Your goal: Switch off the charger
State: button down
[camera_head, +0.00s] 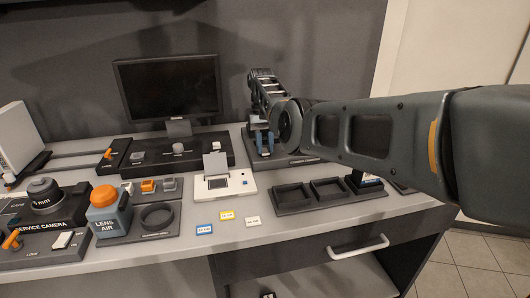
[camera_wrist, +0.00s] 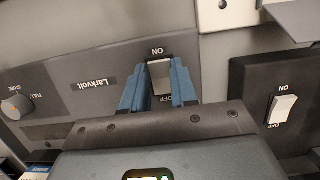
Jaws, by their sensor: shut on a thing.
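A dark grey unit labelled "Larkvolt" (camera_wrist: 95,75), seemingly the charger, fills much of the wrist view. It has a light rocker switch (camera_wrist: 160,76) marked ON and OFF. The blue fingertips of my gripper (camera_wrist: 160,88) stand on both sides of this switch and are shut on it. The switch's lower part is hidden between the fingers, and I cannot tell which side is pressed. In the head view my gripper (camera_head: 264,143) points down at this dark unit (camera_head: 290,160), which is partly hidden behind my arm.
A second ON/OFF switch (camera_wrist: 283,108) sits on a dark panel to the right in the wrist view. A round knob (camera_wrist: 16,106) is at the left. In the head view, a cream box (camera_head: 245,185) with a raised flap, dark trays (camera_head: 325,203) and a monitor (camera_head: 168,87) stand close by.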

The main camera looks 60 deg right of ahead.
dwell(0.3)
jog(key=c, duration=0.9)
grip_release()
jog(key=shift+b+v, duration=0.8)
jog(key=shift+v, duration=3.15)
jog(key=shift+w, duration=0.1)
